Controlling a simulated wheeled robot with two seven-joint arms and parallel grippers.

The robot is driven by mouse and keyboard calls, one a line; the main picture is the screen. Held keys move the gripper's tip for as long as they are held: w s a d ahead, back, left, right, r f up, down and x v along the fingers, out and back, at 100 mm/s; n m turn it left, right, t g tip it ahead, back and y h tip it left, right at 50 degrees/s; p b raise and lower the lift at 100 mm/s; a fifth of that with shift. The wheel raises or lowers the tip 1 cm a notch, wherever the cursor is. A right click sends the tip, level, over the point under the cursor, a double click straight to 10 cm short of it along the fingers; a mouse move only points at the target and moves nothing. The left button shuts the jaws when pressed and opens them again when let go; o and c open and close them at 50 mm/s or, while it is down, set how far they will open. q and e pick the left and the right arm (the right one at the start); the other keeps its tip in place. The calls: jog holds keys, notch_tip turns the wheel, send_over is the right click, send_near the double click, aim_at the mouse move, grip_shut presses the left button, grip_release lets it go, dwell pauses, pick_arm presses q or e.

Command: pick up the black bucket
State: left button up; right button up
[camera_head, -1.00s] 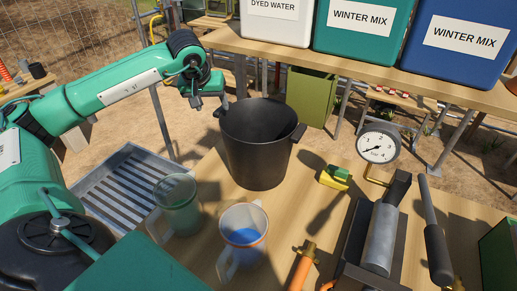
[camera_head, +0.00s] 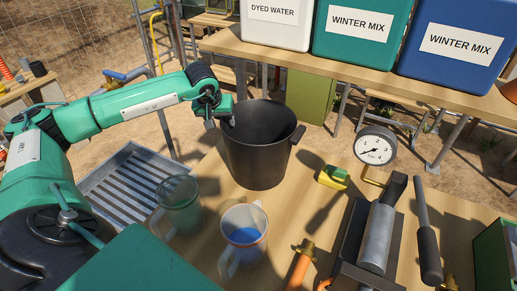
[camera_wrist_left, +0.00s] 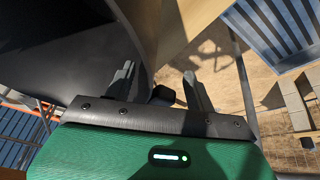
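The black bucket (camera_head: 258,155) stands upright on the wooden table in the head view, with a side handle lug on its right rim. My left gripper (camera_head: 221,118) points down at the bucket's left rim. In the left wrist view my left gripper (camera_wrist_left: 159,74) is open, with one finger over the inside of the bucket (camera_wrist_left: 60,50) and the other outside its wall. The rim and a dark lug lie between the fingers. I cannot tell whether either finger touches the bucket. My right gripper is not in view.
A green-tinted mug (camera_head: 178,207) and a clear mug with blue liquid (camera_head: 243,238) stand in front of the bucket. A metal grate (camera_head: 135,180) lies left of the table.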

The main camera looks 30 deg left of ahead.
pick_arm(q)
grip_shut()
jog(key=shift+r, duration=0.1)
